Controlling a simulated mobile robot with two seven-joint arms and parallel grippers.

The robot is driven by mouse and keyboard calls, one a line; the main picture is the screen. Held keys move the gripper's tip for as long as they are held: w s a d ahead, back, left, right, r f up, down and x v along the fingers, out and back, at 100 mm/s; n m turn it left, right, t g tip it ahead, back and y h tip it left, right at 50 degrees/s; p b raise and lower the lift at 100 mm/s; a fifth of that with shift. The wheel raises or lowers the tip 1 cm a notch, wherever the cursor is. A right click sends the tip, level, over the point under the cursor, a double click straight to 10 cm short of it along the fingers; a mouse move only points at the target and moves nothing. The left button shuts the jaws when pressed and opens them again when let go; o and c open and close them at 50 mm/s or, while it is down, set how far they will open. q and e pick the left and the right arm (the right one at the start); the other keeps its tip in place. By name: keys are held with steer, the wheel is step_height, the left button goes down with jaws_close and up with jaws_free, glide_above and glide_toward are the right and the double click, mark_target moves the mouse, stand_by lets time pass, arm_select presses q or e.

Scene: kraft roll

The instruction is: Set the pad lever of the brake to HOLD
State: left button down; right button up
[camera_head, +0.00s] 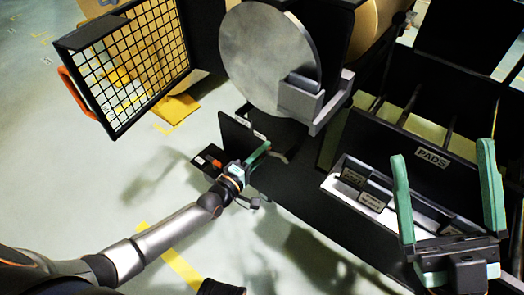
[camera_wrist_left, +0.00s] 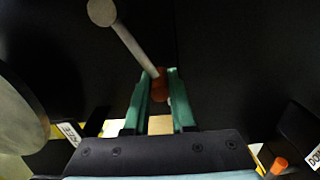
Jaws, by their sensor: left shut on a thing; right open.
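The pad lever shows in the left wrist view as a grey rod (camera_wrist_left: 130,42) with a round grey end at the upper left and an orange-red grip (camera_wrist_left: 159,84) at its lower end. My left gripper (camera_wrist_left: 160,78) has its green fingers on either side of the orange-red grip and is shut on it. In the head view my left gripper (camera_head: 265,149) is at the dark brake housing below the large grey disc, and the lever is mostly hidden. White labels there are too small to read, so I cannot tell the lever's setting. My right gripper (camera_head: 442,150) is open and empty.
A black bin with a PADS sign (camera_head: 432,158) stands behind my right gripper. The large grey disc (camera_head: 265,55) hangs above my left gripper. A mesh guard (camera_head: 130,70) stands open at the upper left. Another orange knob (camera_wrist_left: 280,165) is at the lower right of the wrist view.

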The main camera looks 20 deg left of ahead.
arm_select(q)
steer(key=shift+s+d+f, duration=0.15)
steer(key=shift+d+f, duration=0.05)
steer(key=shift+f, duration=0.05)
steer(key=c, duration=1.1)
jaws_free()
steer(key=o, duration=0.3)
steer(key=shift+r, duration=0.1)
steer(key=shift+o, duration=0.2)
steer(key=shift+s+a, duration=0.25)
steer(key=shift+s, duration=0.2)
steer(key=p+v, duration=0.4)
steer(key=v, duration=0.7)
steer(key=shift+s, duration=0.25)
